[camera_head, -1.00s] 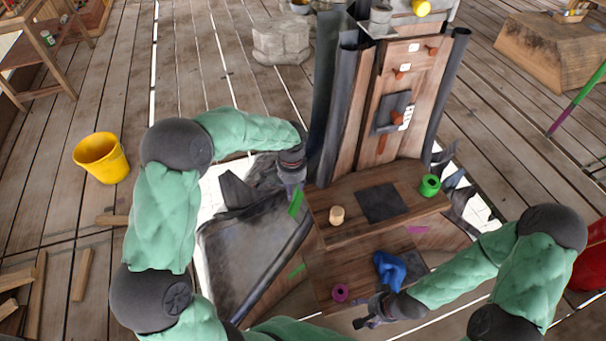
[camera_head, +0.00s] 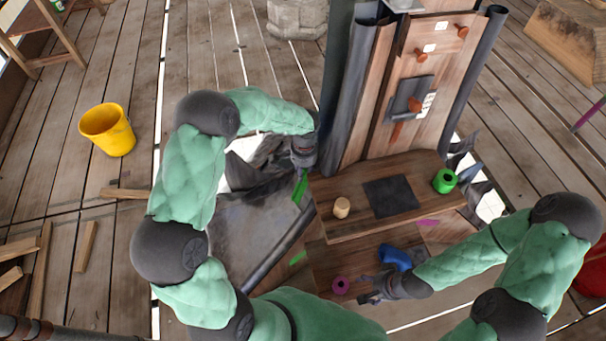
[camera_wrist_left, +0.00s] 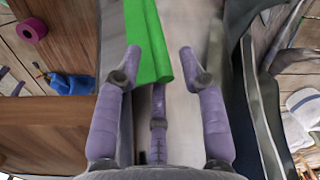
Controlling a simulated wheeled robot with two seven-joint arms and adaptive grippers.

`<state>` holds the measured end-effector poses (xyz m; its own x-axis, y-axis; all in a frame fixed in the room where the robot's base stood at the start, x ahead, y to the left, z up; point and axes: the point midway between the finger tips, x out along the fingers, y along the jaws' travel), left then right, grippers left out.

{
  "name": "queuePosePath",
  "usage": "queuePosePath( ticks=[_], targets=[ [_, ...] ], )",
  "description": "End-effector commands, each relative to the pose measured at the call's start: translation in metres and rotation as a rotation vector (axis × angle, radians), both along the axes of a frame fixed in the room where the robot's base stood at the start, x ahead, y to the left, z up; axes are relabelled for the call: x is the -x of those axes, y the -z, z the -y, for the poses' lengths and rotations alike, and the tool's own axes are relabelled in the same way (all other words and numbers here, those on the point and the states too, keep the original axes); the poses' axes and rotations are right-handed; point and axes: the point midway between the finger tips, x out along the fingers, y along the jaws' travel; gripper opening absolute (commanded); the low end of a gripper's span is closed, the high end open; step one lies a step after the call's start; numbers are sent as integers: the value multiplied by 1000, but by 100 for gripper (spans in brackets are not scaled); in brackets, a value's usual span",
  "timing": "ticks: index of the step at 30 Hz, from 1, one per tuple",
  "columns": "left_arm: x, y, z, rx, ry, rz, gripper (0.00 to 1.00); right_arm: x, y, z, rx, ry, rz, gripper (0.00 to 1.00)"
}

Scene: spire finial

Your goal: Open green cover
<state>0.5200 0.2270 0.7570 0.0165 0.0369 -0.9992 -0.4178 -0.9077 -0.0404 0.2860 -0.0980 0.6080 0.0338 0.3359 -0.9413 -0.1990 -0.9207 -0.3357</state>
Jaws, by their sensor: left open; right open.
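A bright green strip (camera_head: 300,188), which looks like the green cover, stands at the left edge of the wooden workbench. In the left wrist view the green cover (camera_wrist_left: 148,40) runs down from the top to between the fingertips. A second green patch (camera_head: 297,257) shows lower on the same edge. My right gripper (camera_head: 368,294) is open and empty beside a purple roll (camera_head: 340,285).
A blue cloth (camera_head: 395,257) lies behind my right gripper. A green roll (camera_head: 445,181) and a small wooden cylinder (camera_head: 342,207) stand on the upper step. A tall panel (camera_head: 415,90) with pegs rises behind. A yellow bucket (camera_head: 107,131) stands on the floor at left.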

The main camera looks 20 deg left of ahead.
Motion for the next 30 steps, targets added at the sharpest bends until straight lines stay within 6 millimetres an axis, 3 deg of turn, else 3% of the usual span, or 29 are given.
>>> queuePosePath(
  ticks=[6, 15, 19, 20, 30],
  targets=[
    [-1, 15, -1, 0, 0, 1, 41, 0, 6, 0, 0, 0, 0, 66],
    [-1, 16, -1, 0, 0, 1, 41, 0, 6, 0, 0, 0, 0, 66],
    [-1, 16, -1, 0, 0, 1, 4, 0, 6, 0, 0, 0, 0, 66],
    [-1, 16, -1, 0, 0, 1, 0, 0, 6, 0, 0, 0, 0, 66],
    [-4, 16, 5, -6, 1, 4, 0, 0, 7, 0, 0, 0, 0, 66]
  ],
)
